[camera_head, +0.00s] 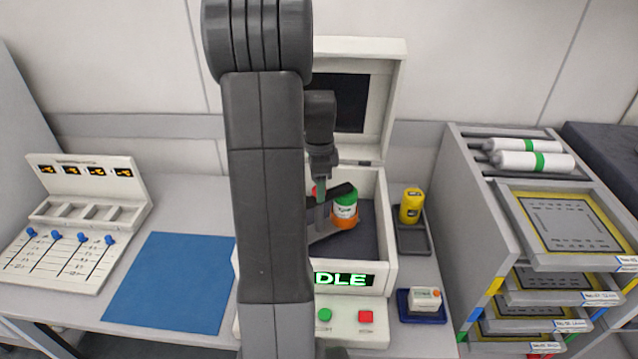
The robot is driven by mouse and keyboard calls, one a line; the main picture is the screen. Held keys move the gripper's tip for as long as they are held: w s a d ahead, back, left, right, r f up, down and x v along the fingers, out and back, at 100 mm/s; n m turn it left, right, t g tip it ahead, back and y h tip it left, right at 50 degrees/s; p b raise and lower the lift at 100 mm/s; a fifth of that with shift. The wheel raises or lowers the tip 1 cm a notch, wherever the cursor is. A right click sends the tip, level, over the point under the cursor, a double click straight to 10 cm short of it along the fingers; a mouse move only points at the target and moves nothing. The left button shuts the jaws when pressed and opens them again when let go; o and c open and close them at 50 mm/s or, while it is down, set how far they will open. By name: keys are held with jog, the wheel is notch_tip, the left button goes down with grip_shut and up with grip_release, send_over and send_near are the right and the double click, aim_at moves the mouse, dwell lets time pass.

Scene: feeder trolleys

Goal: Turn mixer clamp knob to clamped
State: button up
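The mixer is a white machine (390,222) in the middle with its lid (397,100) raised. Its display (362,280) shows "DLE", the left end hidden behind my arm. A jar (345,208) with a green cap and white label stands in an orange holder (346,222) inside the open chamber. A small red part (315,191) shows beside my gripper; it may be the clamp knob, but it is mostly hidden and its setting cannot be read. My gripper (322,200) points down into the chamber, left of the jar. Its finger opening and any contact are unclear.
Green (324,315) and red (366,317) buttons sit on the mixer front. A yellow jar (411,205) stands in a dark tray on the right, behind a small white box (425,298). A blue mat (172,283) and slider panel (60,255) lie left; a trolley (480,215) stands right.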

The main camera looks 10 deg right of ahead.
notch_tip(320, 180, up, 14)
jog(key=shift+b, duration=0.35)
jog(key=shift+f, duration=0.15)
notch_tip(320, 180, down, 14)
jog(key=shift+r+p, duration=0.1)
jog(key=shift+p, duration=0.3)
jog(key=shift+r, duration=0.1)
dwell(0.5)
